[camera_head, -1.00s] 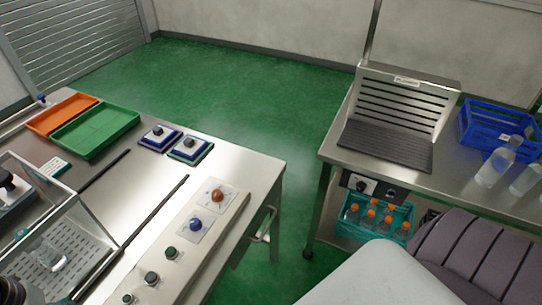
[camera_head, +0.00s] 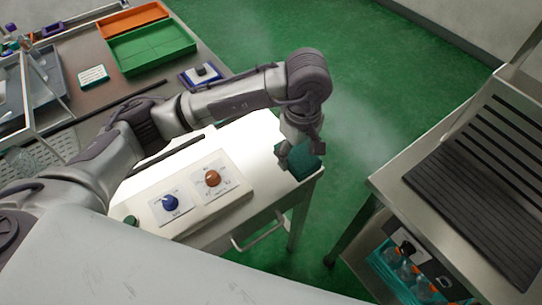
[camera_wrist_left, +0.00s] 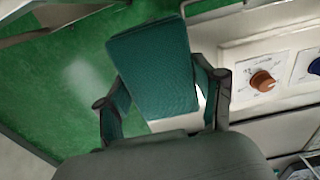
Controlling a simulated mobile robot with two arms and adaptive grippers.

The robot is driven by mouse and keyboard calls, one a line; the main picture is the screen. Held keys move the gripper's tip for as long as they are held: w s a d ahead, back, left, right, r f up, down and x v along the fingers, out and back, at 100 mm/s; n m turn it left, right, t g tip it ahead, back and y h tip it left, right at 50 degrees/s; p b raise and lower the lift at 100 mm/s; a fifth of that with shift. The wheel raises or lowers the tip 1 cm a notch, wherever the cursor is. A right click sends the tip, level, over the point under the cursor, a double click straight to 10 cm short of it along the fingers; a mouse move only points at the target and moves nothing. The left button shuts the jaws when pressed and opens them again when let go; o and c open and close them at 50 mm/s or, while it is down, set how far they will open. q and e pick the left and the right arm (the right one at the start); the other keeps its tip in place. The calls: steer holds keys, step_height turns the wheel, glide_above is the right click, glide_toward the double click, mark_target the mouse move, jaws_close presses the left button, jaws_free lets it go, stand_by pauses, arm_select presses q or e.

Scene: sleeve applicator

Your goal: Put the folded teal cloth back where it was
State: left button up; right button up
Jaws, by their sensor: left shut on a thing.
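The folded teal cloth (camera_head: 306,163) is a small flat pad at the far right corner of the white-lit steel table (camera_head: 236,147). My left gripper (camera_head: 297,154) points down and is shut on the folded teal cloth. In the left wrist view, the cloth (camera_wrist_left: 153,68) stands out between the two fingers of my left gripper (camera_wrist_left: 160,108). Part of the cloth is hidden by the fingers in the head view. I cannot tell whether the cloth touches the table top. My right gripper is not in view.
A panel with an orange knob (camera_head: 212,178) and a blue knob (camera_head: 170,202) lies left of the cloth. A green tray (camera_head: 150,46) and an orange tray (camera_head: 133,19) stand at the back left. Green floor separates the table from the right bench (camera_head: 403,196).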

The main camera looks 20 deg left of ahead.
arm_select(q)
steer(key=a, duration=0.1)
steer(key=w+a+f, duration=0.1)
steer(key=a+p, duration=0.1)
steer(key=shift+w+a+f, duration=0.35)
steer(key=shift+w+f, duration=0.05)
steer(key=p, duration=0.2)
glide_above(267, 155)
steer(key=f, duration=0.4)
steer(key=shift+s+d, duration=0.2)
steer(key=shift+d, duration=0.1)
steer(key=shift+w+a+f, duration=0.2)
steer(key=shift+a+f, duration=0.15)
step_height(267, 155, down, 3)
steer(key=shift+f+p, duration=0.1)
steer(key=shift+p, duration=0.3)
steer(key=shift+d+f, duration=0.1)
steer(key=shift+f, duration=0.2)
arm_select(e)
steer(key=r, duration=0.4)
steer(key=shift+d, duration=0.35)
arm_select(q)
steer(key=shift+f, duration=0.1)
